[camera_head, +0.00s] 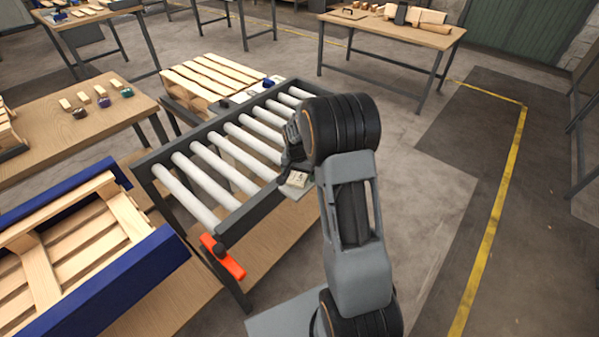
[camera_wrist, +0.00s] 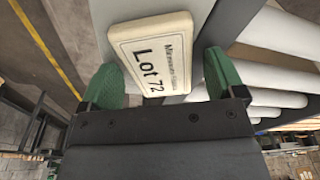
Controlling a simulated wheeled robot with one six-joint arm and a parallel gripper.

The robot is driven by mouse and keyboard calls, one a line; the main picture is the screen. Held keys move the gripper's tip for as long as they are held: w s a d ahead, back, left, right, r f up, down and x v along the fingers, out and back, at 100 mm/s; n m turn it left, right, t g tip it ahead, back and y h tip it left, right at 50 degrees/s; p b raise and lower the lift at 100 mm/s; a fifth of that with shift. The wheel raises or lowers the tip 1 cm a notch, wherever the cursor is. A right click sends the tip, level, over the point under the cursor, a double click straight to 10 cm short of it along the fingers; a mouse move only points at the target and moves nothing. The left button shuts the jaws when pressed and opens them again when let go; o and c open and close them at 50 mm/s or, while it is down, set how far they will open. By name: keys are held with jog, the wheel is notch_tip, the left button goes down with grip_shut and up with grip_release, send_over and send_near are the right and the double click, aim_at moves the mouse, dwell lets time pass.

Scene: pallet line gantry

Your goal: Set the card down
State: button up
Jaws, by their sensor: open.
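The card (camera_wrist: 150,48) is a cream slab with rounded edges and the print "Lot 72". It lies face up on a grey plate (camera_wrist: 120,10) at the side of the roller conveyor; it also shows small in the head view (camera_head: 298,179). My gripper (camera_wrist: 164,80) is open, with one green fingertip on each side of the card and a visible gap at the left one. In the head view my gripper (camera_head: 291,160) is at the conveyor's right rail, partly hidden by my arm. The card's underside is hidden.
The conveyor (camera_head: 215,165) has several white rollers and a red-orange handle (camera_head: 222,257) at its near end. A wooden pallet (camera_head: 212,80) stands beyond it. A blue-sided frame with a pallet (camera_head: 75,250) is at left. Open floor (camera_head: 440,200) lies to the right.

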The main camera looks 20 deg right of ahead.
aim_at(298, 177)
notch_tip(298, 177, up, 12)
jog(key=s+a+p, duration=0.1)
jog(key=s+a+r+n, duration=0.1)
jog(key=s+a+n, duration=0.2)
jog(key=s, duration=0.4)
jog(key=s+a+r+n+t, duration=0.1)
jog(key=s+a+r+n, duration=0.1)
jog(key=s, duration=0.5)
jog(key=s+a+r+n+t+y, duration=0.1)
jog(key=s+a+n, duration=0.2)
jog(key=s, duration=0.3)
jog(key=shift+s+a+r+n, duration=0.3)
jog(key=shift+s+a+r, duration=0.1)
jog(key=shift+a, duration=0.35)
notch_tip(298, 177, up, 7)
jog(key=p, duration=0.6)
jog(key=shift+r, duration=0.2)
jog(key=shift+s+t, duration=0.1)
jog(key=shift+t, duration=0.2)
